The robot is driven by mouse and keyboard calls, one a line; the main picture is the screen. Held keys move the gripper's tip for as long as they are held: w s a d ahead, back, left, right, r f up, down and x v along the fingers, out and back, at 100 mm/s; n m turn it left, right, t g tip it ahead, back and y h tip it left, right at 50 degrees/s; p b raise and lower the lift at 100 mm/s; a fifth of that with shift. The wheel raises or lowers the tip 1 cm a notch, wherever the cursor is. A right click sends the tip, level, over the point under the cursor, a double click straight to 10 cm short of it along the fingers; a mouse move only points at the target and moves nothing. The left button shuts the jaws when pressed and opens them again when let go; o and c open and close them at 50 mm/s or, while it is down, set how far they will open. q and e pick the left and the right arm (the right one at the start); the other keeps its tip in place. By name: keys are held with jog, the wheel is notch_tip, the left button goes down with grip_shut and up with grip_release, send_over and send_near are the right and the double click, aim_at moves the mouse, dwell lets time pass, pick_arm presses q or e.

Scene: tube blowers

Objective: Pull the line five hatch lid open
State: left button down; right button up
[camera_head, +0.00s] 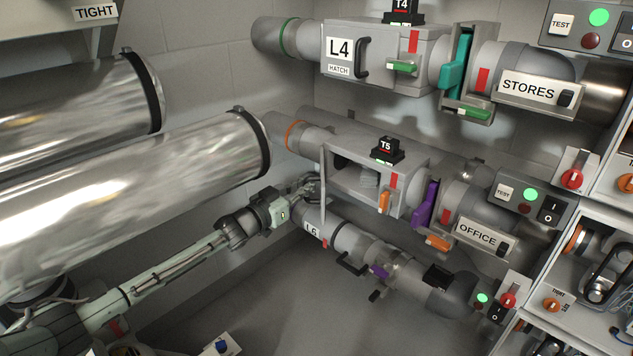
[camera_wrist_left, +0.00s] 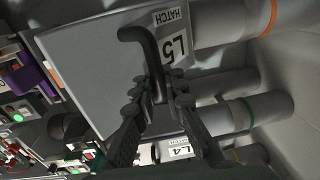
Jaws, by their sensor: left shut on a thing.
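The line five hatch box (camera_head: 420,172) sits on the middle pipe under a T5 marker, with its front opening and dark inside showing. Its lid (camera_head: 323,190) stands swung out at the opening's left side, seen nearly edge-on. In the left wrist view the grey lid (camera_wrist_left: 90,75) carries an L5 HATCH label (camera_wrist_left: 172,35) and a black bar handle (camera_wrist_left: 150,55). My left gripper (camera_head: 307,186) is at the lid's outer left face. In the left wrist view its fingers (camera_wrist_left: 157,92) are shut on the handle. My right gripper is not in view.
The L4 hatch box (camera_head: 378,60) is above, its lid shut. The L6 pipe (camera_head: 350,240) runs below. Two large shiny ducts (camera_head: 190,155) lie above my left arm. A purple slide plate (camera_head: 425,205) and an OFFICE outlet (camera_head: 485,235) are right of the box.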

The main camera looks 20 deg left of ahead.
pick_arm(q)
jog(key=shift+s+a+f, duration=0.2)
jog(key=shift+a+f, duration=0.05)
jog(key=shift+a, duration=0.5)
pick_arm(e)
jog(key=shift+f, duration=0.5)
pick_arm(q)
jog(key=c, duration=2)
grip_release()
jog(key=shift+a, duration=0.1)
jog(key=shift+o, duration=0.7)
jog(key=shift+r, duration=0.15)
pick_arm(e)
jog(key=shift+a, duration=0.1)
pick_arm(q)
jog(key=v, duration=1.2)
jog(key=shift+r, duration=0.1)
